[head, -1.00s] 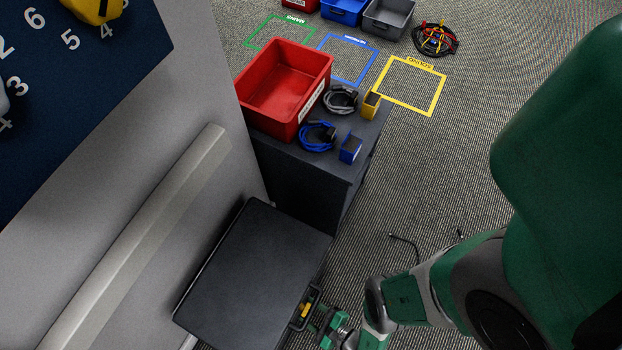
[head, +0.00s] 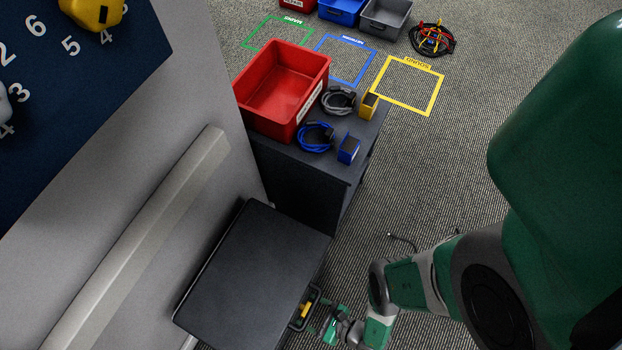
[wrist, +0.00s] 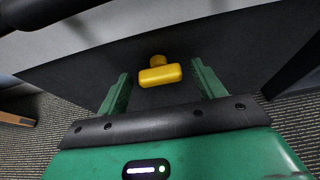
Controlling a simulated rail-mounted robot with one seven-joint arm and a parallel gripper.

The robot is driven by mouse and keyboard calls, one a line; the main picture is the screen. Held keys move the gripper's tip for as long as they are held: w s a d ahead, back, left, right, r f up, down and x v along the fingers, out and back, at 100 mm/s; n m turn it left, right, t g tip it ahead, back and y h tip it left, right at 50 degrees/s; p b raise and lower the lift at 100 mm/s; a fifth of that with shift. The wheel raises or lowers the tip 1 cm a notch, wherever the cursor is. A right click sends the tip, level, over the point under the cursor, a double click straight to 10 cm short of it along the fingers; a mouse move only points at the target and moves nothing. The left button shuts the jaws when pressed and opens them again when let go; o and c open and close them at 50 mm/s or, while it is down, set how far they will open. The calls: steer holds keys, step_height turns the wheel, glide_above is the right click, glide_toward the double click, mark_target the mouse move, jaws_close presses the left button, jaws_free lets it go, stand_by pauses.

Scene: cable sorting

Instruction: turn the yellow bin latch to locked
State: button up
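The yellow latch (wrist: 160,75) shows in the wrist view as a short rounded bar with a round knob behind it, on a dark face. The bar lies nearly level across that picture. My gripper (wrist: 161,88) is open, with one green finger on each side of the latch and clear gaps to both. In the head view the latch (head: 306,310) is a small yellow spot in a dark frame at the right side of the black-topped bin (head: 250,275). My gripper (head: 328,326) is just right of it there. No locked marking is readable.
A dark cabinet (head: 310,185) behind the bin carries a red bin (head: 285,85), a blue cable (head: 316,138), a grey cable (head: 338,101) and small blue and yellow boxes. A grey rail (head: 140,235) runs along the left.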

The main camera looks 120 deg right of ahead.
steer(key=p+v, duration=0.2)
steer(key=v, duration=0.6)
steer(key=shift+p, duration=0.4)
steer(key=shift+d, duration=0.1)
